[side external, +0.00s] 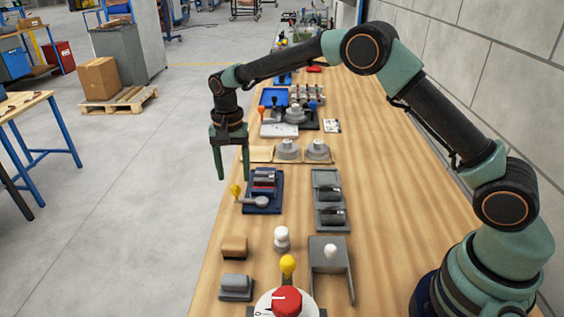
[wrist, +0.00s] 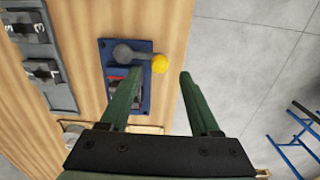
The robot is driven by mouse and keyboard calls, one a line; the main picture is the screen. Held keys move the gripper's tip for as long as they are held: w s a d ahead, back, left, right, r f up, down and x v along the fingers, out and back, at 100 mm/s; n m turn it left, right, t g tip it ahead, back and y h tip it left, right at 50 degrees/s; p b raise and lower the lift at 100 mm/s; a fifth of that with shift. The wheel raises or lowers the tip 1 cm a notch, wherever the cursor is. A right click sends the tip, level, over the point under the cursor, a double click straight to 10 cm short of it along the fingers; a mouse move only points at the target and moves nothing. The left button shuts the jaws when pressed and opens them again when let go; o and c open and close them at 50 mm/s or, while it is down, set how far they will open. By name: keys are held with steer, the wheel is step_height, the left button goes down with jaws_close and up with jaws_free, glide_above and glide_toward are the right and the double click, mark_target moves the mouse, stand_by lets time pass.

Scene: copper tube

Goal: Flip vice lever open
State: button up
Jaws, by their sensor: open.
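The vice has a blue base (side external: 277,203) and stands at the left edge of the bench in the side view. In the wrist view the blue base (wrist: 145,92) is partly hidden behind the left finger, and the yellow knob (wrist: 160,63) lies just ahead of the gap between the fingertips. My gripper (side external: 234,175) is open, empty and pointing down near the knob; its two green fingers also show in the wrist view (wrist: 160,76). I see no contact with the knob.
A grey double fixture (side external: 331,200) stands right of the vice. Round grey pieces (side external: 288,150) on a wooden board lie behind it. A tan block (side external: 235,247) and a red dial (side external: 287,302) are nearer the camera. Left of the bench edge is open floor.

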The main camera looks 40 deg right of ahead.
mark_target(235, 185)
step_height(235, 185, up, 8)
steer(key=shift+r, duration=0.25)
steer(key=s+d+r+n+t, duration=0.2)
steer(key=s+d+r, duration=0.25)
steer(key=r, duration=0.25)
steer(key=s+d+n+t, duration=0.1)
steer(key=s+d+n, duration=0.2)
steer(key=s, duration=0.7)
steer(key=s+d+n+t, duration=0.2)
steer(key=s+d+n, duration=0.1)
steer(key=s, duration=0.6)
steer(key=shift+s+r+n+t, duration=0.15)
steer(key=shift+s+n+t, duration=0.2)
steer(key=shift+n, duration=0.25)
